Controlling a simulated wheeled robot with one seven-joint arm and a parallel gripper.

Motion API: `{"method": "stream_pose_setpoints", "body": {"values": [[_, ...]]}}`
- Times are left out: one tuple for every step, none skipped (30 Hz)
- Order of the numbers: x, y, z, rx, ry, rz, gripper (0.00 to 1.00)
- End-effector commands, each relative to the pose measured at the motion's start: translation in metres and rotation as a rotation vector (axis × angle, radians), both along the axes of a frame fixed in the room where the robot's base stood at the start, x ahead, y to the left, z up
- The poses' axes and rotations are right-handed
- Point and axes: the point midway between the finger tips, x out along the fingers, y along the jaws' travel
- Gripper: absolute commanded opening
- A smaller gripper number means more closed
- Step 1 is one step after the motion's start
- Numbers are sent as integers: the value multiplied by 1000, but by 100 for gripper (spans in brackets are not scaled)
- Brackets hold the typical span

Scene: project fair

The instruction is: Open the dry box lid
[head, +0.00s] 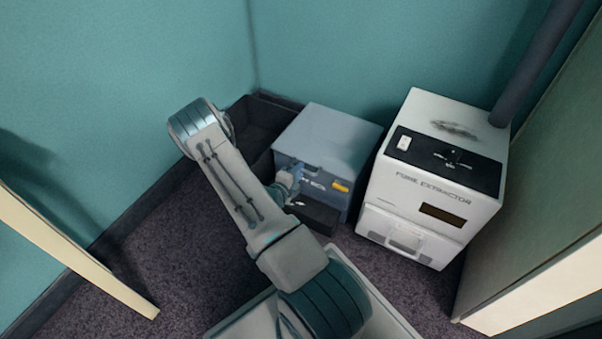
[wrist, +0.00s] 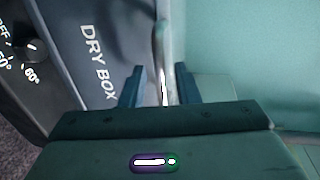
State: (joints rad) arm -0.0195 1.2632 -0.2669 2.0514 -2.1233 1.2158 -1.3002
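The dry box (head: 328,133) is a blue-grey box with a flat top, standing on the floor against the wall. Its lid looks closed. In the wrist view its front (wrist: 85,55) carries the words DRY BOX. A pale, rounded handle bar (wrist: 163,45) stands out beside the lettering. My gripper (wrist: 160,82) is open, with one dark finger on each side of the bar and gaps visible between them. Whether either finger touches the bar I cannot tell. In the head view my gripper (head: 297,170) is at the box's front, partly hidden by my arm.
A white fume extractor (head: 433,188) stands close to the right of the box. A dark open bin (head: 255,122) is at its left, in the corner. A dial (wrist: 33,46) is on the box's dark lower panel. Pale panels border both sides; carpet is clear at lower left.

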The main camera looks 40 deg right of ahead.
Motion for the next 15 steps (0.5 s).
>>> {"method": "stream_pose_setpoints", "body": {"values": [[3,-7,-4,0,-3,-2,29],[4,-10,-5,0,-3,-2,29],[5,-14,-5,0,-3,-2,29],[6,-16,-5,0,-3,-2,29],[7,-17,-5,0,-2,-1,29],[8,-19,-5,-1,-1,0,29],[9,-20,-5,0,-1,1,29],[9,-21,-5,0,-1,1,29],[10,-22,-5,0,-1,1,29],[10,-22,-5,0,-1,1,29],[10,-22,-5,0,-1,1,29],[10,-22,-5,0,-1,1,29],[10,-22,-4,0,-1,1,29],[10,-22,-4,0,-1,1,29],[10,-22,-4,0,-1,1,29]]}}
